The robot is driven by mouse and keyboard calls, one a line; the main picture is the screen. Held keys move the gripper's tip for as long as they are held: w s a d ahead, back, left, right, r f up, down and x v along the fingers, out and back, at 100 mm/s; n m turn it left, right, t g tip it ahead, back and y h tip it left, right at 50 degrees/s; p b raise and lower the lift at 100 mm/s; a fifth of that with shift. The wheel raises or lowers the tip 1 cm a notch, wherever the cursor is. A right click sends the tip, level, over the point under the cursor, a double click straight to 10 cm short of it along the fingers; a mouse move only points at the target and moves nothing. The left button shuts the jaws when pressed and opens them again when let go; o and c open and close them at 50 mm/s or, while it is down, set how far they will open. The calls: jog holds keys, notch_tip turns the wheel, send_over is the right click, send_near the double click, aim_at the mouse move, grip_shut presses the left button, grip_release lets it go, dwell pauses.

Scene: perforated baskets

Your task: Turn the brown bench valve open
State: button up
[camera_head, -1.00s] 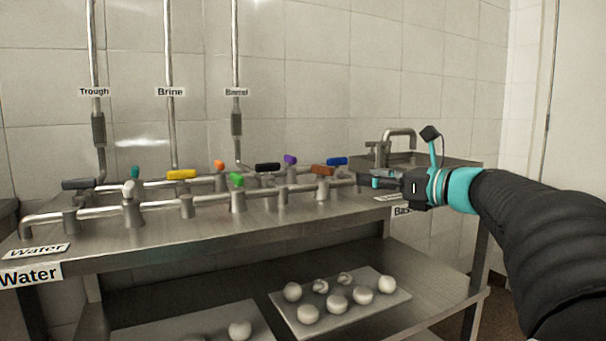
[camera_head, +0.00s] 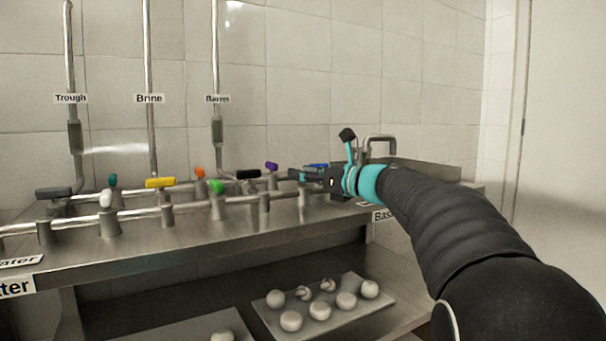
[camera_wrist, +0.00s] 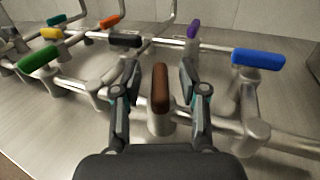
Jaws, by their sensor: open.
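The brown bench valve's handle (camera_wrist: 160,88) stands upright in the picture in the wrist view, lying across its pipe. My gripper (camera_wrist: 159,68) is open, with one finger on each side of the handle; a gap shows on both sides, and whether either finger touches it is hard to tell. In the head view my gripper (camera_head: 308,175) is over the right part of the front pipe and hides the brown handle. The valve's metal post (camera_head: 304,198) shows below it.
A blue handle (camera_wrist: 258,58) is close on the right, with purple (camera_wrist: 193,30) and black (camera_wrist: 125,41) handles behind. Green (camera_head: 217,187), yellow and white handles stand to the left. A tray (camera_head: 378,308) of pale balls is on the lower shelf (camera_head: 400,290).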

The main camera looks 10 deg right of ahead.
jog(key=shift+w+a, duration=0.2)
grip_shut()
